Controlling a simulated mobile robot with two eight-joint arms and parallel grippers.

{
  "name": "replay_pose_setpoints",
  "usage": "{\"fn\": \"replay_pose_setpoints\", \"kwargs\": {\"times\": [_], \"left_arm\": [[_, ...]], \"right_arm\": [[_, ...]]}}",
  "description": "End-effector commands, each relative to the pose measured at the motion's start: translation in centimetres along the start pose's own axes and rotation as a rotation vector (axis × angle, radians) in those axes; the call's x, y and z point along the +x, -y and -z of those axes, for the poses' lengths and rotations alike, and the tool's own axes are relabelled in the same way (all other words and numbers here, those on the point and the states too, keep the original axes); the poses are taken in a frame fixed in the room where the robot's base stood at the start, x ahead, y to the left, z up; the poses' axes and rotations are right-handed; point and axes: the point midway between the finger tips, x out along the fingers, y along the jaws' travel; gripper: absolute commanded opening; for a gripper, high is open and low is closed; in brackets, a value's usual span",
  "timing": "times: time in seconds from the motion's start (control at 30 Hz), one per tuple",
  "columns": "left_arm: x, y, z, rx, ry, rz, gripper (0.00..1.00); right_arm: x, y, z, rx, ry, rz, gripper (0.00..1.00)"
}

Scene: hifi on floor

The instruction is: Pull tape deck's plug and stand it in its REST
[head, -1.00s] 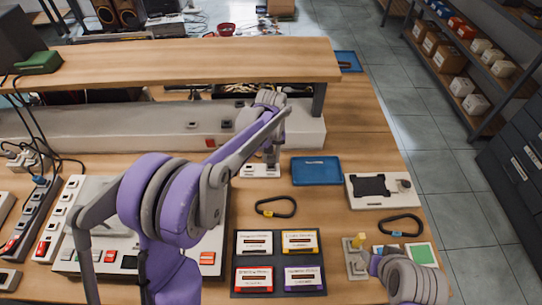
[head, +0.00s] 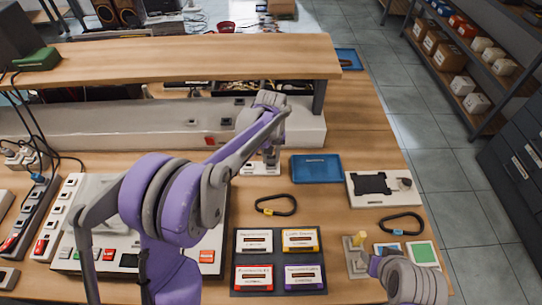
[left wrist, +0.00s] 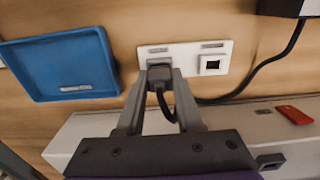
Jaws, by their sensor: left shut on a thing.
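My left gripper (head: 272,163) is shut on a black plug (left wrist: 160,76), with a finger on each side. The plug is at the blue-tray end of a small white plate (left wrist: 184,50), which also shows on the bench in the head view (head: 251,169). A dark square opening (left wrist: 213,64) at the plate's other end is empty. The plate's labels are too small to read. The plug's tip is hidden, so I cannot tell how deep it sits. A black cord (left wrist: 265,64) runs behind my fingers. My right gripper is at the lower right, its fingertips unclear.
A blue tray (head: 316,169) lies beside the plate. A long grey unit (head: 180,125) stands behind, under a wooden shelf (head: 180,60).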

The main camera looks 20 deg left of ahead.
Motion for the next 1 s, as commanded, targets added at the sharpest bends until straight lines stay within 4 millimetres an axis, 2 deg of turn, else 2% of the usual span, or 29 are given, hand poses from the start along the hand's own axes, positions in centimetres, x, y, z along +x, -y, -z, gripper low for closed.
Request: {"fn": "replay_pose_setpoints", "kwargs": {"times": [0.87, 0.9, 1.0], "left_arm": [[0.54, -0.01, 0.02, 0.0, 0.0, 0.0, 0.0], [0.54, -0.01, 0.02, 0.0, 0.0, 0.0, 0.41], [0.55, -0.01, 0.02, 0.0, 0.0, 0.0, 0.59]], "right_arm": [[0.31, 0.0, -0.32, 0.0, 0.003, 0.0, 0.5], [0.31, 0.0, -0.32, 0.0, 0.003, 0.0, 0.5], [0.31, 0.0, -0.32, 0.0, 0.003, 0.0, 0.5]]}}
